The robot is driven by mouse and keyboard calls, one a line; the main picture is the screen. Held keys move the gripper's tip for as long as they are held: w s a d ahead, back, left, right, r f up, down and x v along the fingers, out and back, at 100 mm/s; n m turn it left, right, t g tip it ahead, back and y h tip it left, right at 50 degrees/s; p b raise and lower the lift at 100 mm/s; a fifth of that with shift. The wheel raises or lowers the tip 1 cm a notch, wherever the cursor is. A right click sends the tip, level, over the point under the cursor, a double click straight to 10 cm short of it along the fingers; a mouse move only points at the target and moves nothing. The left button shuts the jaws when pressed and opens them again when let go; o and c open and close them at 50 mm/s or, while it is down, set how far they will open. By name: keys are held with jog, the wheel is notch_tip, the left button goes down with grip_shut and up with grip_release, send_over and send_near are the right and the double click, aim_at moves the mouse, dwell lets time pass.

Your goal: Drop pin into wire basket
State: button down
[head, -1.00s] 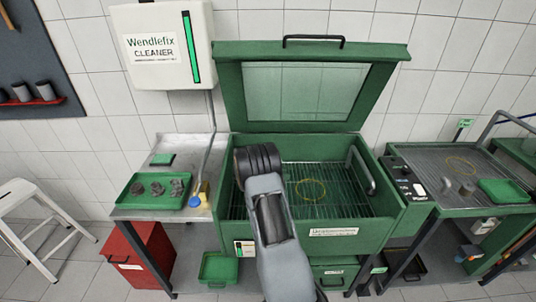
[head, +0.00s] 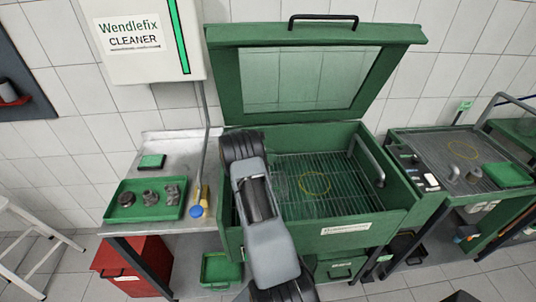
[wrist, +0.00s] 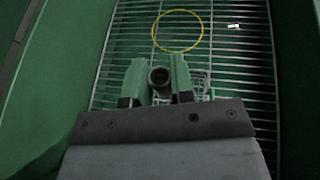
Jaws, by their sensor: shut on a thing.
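In the wrist view, my gripper (wrist: 158,66) has its two green fingers shut on the pin (wrist: 160,77). The pin is a dark, hollow cylinder seen end-on. The wire basket (wrist: 201,80) is a small light mesh, partly hidden behind the fingers, above the bars. The height of the pin over the basket cannot be told. In the head view my arm hides the gripper and the pin, inside the left part of the open green washer (head: 345,231).
A yellow ring (head: 315,183) marks the washer's grate, and also shows in the wrist view (wrist: 178,31). The washer lid (head: 411,35) stands open. A green tray (head: 118,214) with several dark parts stands on the left table. Green walls flank the grate.

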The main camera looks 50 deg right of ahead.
aim_at(270, 164)
jog(key=shift+f+b, duration=0.7)
jog(key=shift+f, duration=1.15)
jog(key=c, duration=0.9)
grip_release()
jog(key=b+v, duration=0.1)
jog(key=v, duration=0.6)
jog(key=shift+w+a+b, duration=0.15)
jog(key=shift+a+b, duration=0.1)
jog(key=shift+b, duration=0.15)
jog(key=shift+r, duration=0.1)
